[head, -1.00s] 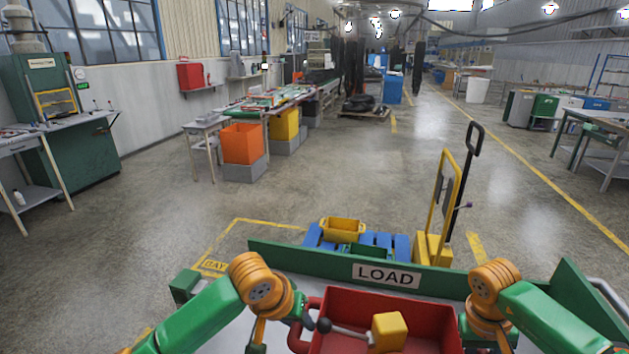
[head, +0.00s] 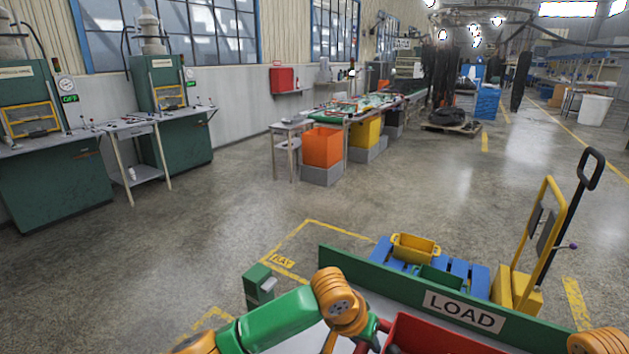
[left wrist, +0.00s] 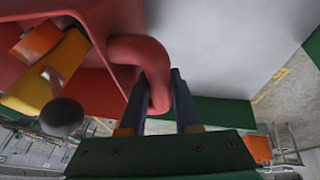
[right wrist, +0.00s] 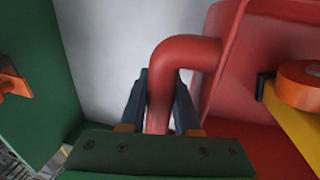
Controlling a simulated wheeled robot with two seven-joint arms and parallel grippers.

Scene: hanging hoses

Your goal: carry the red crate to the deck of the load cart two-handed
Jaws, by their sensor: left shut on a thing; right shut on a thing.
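The red crate (head: 425,333) shows at the bottom edge of the head view, over the light grey deck (left wrist: 215,45) of the load cart. The green board with the LOAD sign (head: 464,310) stands just beyond it. My left gripper (left wrist: 158,95) is shut on the crate's red tube handle on one side. My right gripper (right wrist: 160,100) is shut on the matching handle on the other side; its jaws are outside the head view. A yellow and orange part (right wrist: 300,95) with a ball-ended rod (left wrist: 60,110) lies in the crate. I cannot tell whether the crate's bottom touches the deck.
Beyond the board are a blue pallet (head: 455,268) with a yellow bin (head: 415,248) and a yellow truck frame with a black handle (head: 575,210). A green post (head: 258,285) stands left of the cart. Open floor (head: 240,215) lies to the left.

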